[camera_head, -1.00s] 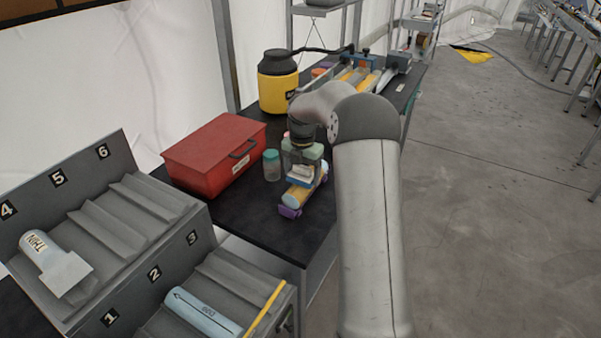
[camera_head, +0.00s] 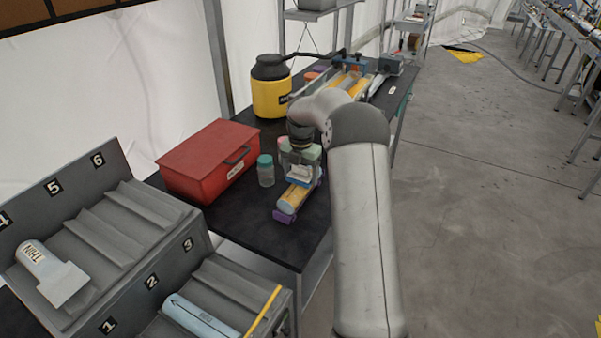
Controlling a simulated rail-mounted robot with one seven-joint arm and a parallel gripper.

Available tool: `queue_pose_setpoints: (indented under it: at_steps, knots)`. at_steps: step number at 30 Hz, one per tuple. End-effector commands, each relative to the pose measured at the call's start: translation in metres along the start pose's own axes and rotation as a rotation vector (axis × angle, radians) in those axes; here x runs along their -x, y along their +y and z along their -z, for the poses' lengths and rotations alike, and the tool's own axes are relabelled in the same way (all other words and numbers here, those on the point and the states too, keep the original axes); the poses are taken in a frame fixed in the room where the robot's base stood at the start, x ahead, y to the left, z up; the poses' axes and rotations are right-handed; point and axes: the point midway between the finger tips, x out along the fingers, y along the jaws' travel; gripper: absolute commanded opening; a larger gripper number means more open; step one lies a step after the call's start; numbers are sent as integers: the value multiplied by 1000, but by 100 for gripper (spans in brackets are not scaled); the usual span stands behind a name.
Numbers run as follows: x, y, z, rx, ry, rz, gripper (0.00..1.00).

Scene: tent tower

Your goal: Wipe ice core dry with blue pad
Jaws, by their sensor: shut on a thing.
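The ice core (camera_head: 294,197) is a yellowish cylinder with a pale end, lying in a purple cradle (camera_head: 284,217) on the black table. My gripper (camera_head: 300,172) points down over the core and is shut on the blue pad (camera_head: 298,182). The pad is a thin blue strip under the fingers, at the core's upper surface. I cannot tell whether it touches. The far part of the core is hidden behind my gripper.
A green-lidded jar (camera_head: 265,171) and a red case (camera_head: 209,160) stand left of my gripper. A yellow-black container (camera_head: 271,87) is behind. Grey numbered racks (camera_head: 122,281) fill the front left, with a blue core (camera_head: 200,318) in one slot. The black table (camera_head: 270,240) is clear in front.

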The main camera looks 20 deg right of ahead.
Motion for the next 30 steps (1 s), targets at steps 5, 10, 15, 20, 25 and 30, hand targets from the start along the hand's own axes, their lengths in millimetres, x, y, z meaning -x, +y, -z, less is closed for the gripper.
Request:
queue_pose_setpoints:
  at_steps: [5,10,15,20,25,30]
  knots:
    - [0,0,-3,0,1,1,54]
    - [1,0,-11,0,2,1,54]
    - [1,0,-20,0,1,1,54]
    - [0,0,-28,0,1,1,54]
    - [0,0,-36,0,2,1,54]
    - [0,0,-40,0,1,1,54]
